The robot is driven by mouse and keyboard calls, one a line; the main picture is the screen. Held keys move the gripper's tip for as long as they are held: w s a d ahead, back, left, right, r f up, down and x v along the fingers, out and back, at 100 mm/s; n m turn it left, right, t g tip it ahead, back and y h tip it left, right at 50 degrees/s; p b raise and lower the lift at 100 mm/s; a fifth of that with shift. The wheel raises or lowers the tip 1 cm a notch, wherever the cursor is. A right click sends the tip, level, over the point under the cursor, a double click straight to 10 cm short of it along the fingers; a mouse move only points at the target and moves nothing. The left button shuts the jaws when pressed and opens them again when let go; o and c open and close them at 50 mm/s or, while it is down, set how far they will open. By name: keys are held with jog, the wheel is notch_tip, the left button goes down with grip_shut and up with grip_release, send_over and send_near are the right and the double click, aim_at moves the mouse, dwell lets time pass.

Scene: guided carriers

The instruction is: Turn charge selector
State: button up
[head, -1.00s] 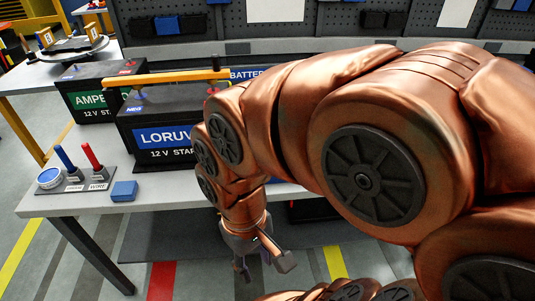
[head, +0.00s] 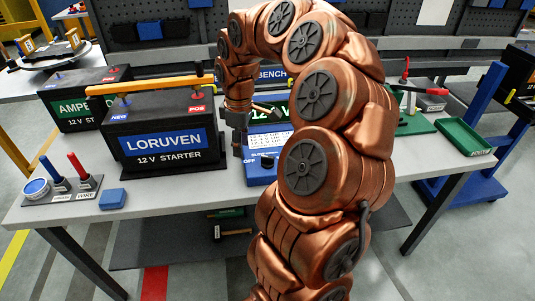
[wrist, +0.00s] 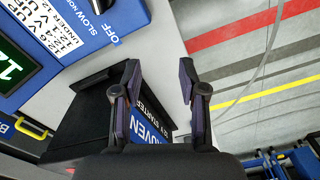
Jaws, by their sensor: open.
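The blue charger (head: 258,174) stands on the bench right of the LORUVEN battery, partly hidden by my arm. Its front has a dark selector knob (head: 267,161) with OFF at its left and SLOW above. In the head view my gripper (head: 240,145) hangs just left of the charger, apart from the knob.
The black LORUVEN battery (head: 163,145) stands close left of the gripper, with a yellow bar (head: 150,86) across its top. A blue block (head: 112,199) and brush stand (head: 62,190) are at the front left. A green tray (head: 464,137) lies at the right.

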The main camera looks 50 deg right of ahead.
send_over(268, 157)
notch_tip(268, 157, down, 3)
jog(key=shift+w+f, duration=0.15)
jog(key=shift+f+p, duration=1.2)
jog(key=shift+f, duration=2.7)
grip_shut()
